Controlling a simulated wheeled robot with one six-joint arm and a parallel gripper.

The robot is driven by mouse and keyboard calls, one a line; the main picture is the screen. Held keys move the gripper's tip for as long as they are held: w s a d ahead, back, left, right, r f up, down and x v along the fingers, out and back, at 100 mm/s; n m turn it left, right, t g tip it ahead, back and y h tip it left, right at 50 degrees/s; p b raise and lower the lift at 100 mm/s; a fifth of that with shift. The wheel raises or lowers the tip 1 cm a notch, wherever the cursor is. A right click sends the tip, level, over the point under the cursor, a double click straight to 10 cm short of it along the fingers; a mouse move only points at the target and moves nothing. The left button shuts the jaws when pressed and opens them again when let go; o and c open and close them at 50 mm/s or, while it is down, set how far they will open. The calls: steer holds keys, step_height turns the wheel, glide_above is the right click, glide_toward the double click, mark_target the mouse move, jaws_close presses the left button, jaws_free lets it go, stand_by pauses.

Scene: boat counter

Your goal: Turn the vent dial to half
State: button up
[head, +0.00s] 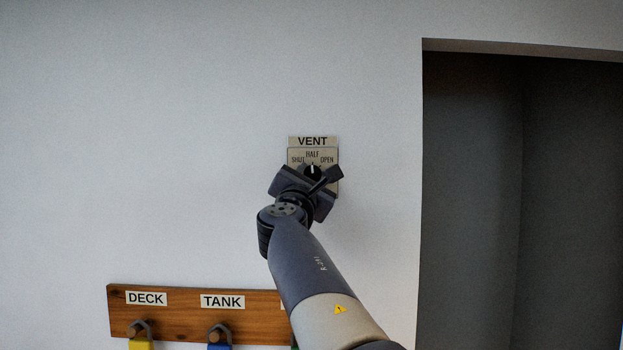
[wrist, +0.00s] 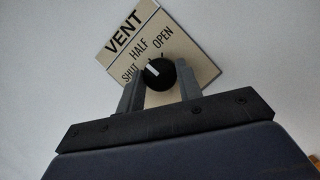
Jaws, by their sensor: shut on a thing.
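The vent dial is a round black knob with a white pointer mark (wrist: 160,74), on a beige plate (wrist: 188,48) lettered VENT, SHUT, HALF and OPEN. In the head view the dial (head: 312,169) shows just above my gripper (head: 311,174), and its white mark points straight up at HALF. In the wrist view the mark also lies toward HALF. My gripper (wrist: 159,82) is shut on the dial, one finger on each side. The lower part of the plate is hidden behind the gripper.
A wooden board (head: 180,306) with DECK and TANK labels and hanging padlocks is below, partly behind my arm. A dark recess (head: 520,200) opens at the right. The white wall (head: 150,150) left of the plate is clear.

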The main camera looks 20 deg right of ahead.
steer(key=shift+m+g, duration=0.3)
steer(key=shift+m, duration=0.3)
steer(key=shift+h, duration=0.3)
steer(key=o, duration=1)
steer(key=b+v, duration=0.4)
steer(key=v, duration=0.7)
steer(key=shift+b, duration=0.3)
steer(key=shift+d, duration=0.15)
